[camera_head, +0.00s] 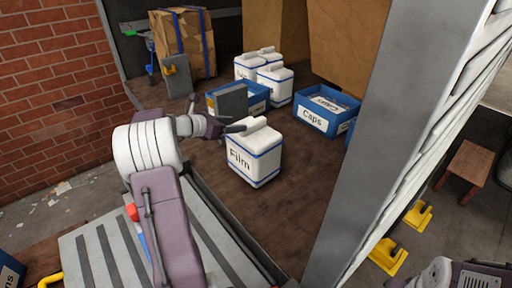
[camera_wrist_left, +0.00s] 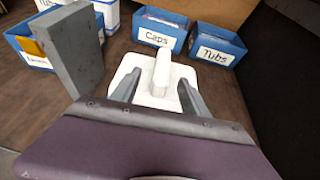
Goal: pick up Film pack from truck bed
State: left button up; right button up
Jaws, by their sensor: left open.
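The Film pack (camera_head: 255,158) is a white box with blue bands and a raised handle on its lid. It stands upright on the brown truck bed (camera_head: 212,172), near the bed's edge. The lid and handle also show in the left wrist view (camera_wrist_left: 161,68). My left gripper (camera_head: 238,128) is open at the left side of the lid, close to the handle. In the wrist view its two fingers (camera_wrist_left: 160,96) lie to either side of the handle's near end, with nothing gripped. Whether a finger touches the lid is unclear. My right gripper is not in view.
More white packs (camera_head: 275,83) stand behind. A blue Caps bin (camera_head: 326,122) is at back right, with a Tubs bin (camera_wrist_left: 217,47) beside it. A grey post (camera_head: 400,130) rises at right.

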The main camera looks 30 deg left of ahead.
aim_at(251, 123)
pick_arm(q)
jog(key=p+x, duration=0.1)
jog(key=x, duration=0.3)
jog(key=shift+d, duration=0.1)
jog(key=p+x, duration=0.1)
jog(key=x, duration=0.1)
jog(key=p+x, duration=0.1)
jog(key=x, duration=0.1)
jog(key=shift+w+d, duration=0.35)
jog(key=shift+d, duration=0.05)
jog(key=shift+w, duration=0.1)
grip_shut()
dwell(0.7)
